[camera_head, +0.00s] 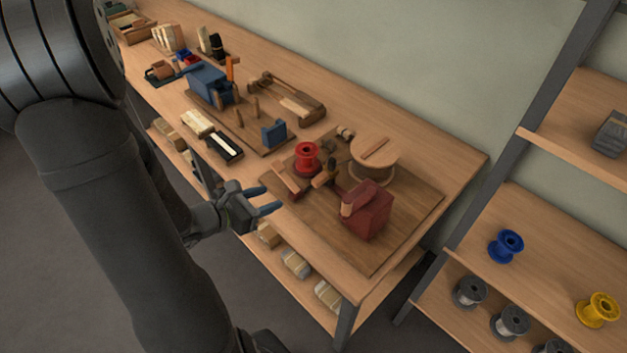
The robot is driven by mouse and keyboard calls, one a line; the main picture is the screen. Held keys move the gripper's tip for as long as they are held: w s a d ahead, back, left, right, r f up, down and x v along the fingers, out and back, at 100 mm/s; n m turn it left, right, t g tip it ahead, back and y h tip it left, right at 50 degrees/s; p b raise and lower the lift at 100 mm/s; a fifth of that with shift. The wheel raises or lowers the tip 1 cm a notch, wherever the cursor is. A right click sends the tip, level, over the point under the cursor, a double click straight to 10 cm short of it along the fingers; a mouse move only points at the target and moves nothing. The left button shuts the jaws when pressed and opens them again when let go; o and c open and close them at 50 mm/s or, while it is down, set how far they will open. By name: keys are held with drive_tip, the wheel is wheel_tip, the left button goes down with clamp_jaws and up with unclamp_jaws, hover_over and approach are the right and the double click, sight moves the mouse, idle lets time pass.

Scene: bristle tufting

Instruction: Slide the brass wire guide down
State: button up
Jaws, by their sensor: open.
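My gripper (266,199) has blue fingers, spread apart and empty. It is over the front edge of the bench, left of the dark wooden board (400,228). On that board stand a red spool (307,158), a dark red block-shaped machine (371,212) and a round wooden disc (375,152) with a bar across its top. Small dark and wooden parts (326,176) sit between the spool and the red machine. The brass wire guide is too small to make out among them. My gripper is apart from all of these parts.
A blue machine (208,82), a small blue block (273,133) and trays of bristles (223,145) stand farther left on the bench (440,157). Spools, one blue (506,246) and one yellow (598,309), are on the right shelves. The bench's right end is bare.

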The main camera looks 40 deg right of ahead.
sight(315, 181)
drive_tip(key=x, duration=1.7)
drive_tip(key=shift+d, duration=0.25)
drive_tip(key=shift+c, duration=0.2)
drive_tip(key=shift+f, duration=0.1)
clamp_jaws()
